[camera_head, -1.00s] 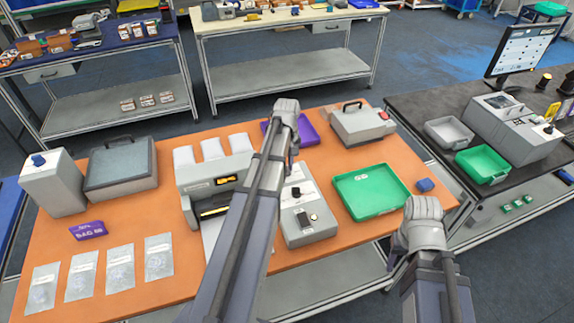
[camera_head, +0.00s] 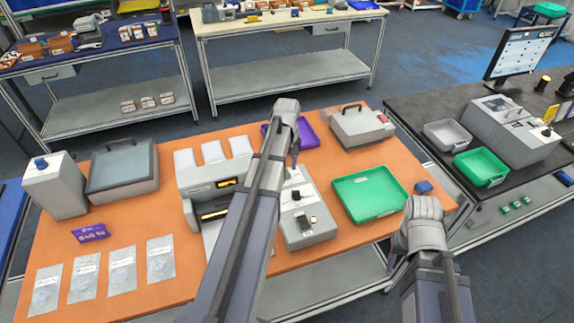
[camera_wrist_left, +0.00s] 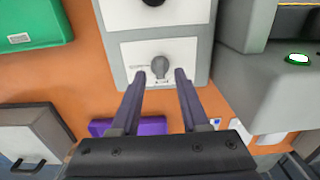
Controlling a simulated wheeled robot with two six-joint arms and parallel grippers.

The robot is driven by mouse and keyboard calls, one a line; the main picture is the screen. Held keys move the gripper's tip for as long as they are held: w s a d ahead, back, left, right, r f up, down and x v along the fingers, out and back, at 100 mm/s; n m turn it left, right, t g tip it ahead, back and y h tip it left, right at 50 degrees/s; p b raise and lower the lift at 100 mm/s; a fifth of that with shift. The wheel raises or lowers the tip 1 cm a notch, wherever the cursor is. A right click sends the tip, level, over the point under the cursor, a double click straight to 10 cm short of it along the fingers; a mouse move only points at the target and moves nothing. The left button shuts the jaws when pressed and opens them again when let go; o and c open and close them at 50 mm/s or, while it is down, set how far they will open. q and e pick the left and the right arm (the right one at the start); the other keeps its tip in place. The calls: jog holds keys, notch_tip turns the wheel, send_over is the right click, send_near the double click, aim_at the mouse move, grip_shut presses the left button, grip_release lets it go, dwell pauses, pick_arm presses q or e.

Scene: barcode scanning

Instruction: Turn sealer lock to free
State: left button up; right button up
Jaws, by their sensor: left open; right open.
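The sealer (camera_head: 210,183) is a grey machine with a lit display at the middle of the orange table. A grey control box (camera_head: 308,238) stands to its right. In the left wrist view, a white panel on the box carries a grey lock knob (camera_wrist_left: 160,67) with small markings beside it. My left gripper (camera_wrist_left: 161,75) is open, pointing at the panel, with its fingertips either side of the knob and a gap to each side. In the head view my left gripper (camera_head: 294,158) hangs over the far end of the box. My right gripper (camera_head: 423,207) is over the table's right edge; its fingers are hidden.
A green tray (camera_head: 370,211) lies right of the box. A purple tray (camera_head: 308,136) and a grey device with a handle (camera_head: 360,128) are behind. Clear pouches (camera_head: 84,280) lie front left. My left arm hides part of the sealer and box.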

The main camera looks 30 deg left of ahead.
aim_at(287, 171)
pick_arm(q)
notch_tip(287, 171, up, 6)
jog(key=p, duration=0.5)
jog(key=shift+r+p, duration=0.2)
jog(key=shift+p, duration=0.1)
jog(key=shift+d+f, duration=0.1)
jog(key=s+d+f+m+b, duration=0.1)
jog(key=s+d+m, duration=0.1)
jog(key=d, duration=0.3)
jog(key=s+d+f+m+b, duration=0.1)
jog(key=d+f+m+b, duration=0.1)
jog(key=d, duration=0.4)
jog(key=s+d+f+m+b, duration=0.1)
jog(key=s+d+m, duration=0.1)
jog(key=d, duration=0.4)
jog(key=shift+s+d+f+b, duration=0.2)
jog(key=shift+s+f+b, duration=0.1)
jog(key=shift+b, duration=0.1)
jog(key=s+d+f+m+y+b, duration=0.1)
jog(key=s+d+f+m+b, duration=0.2)
jog(key=s+d+m, duration=0.4)
jog(key=s+d+b, duration=0.1)
jog(key=s+d, duration=0.2)
jog(key=d, duration=0.3)
jog(key=shift+s+d+f+m, duration=0.15)
jog(key=shift+s+f+m, duration=0.1)
jog(key=shift+f+m, duration=0.15)
jog(key=shift+s, duration=0.1)
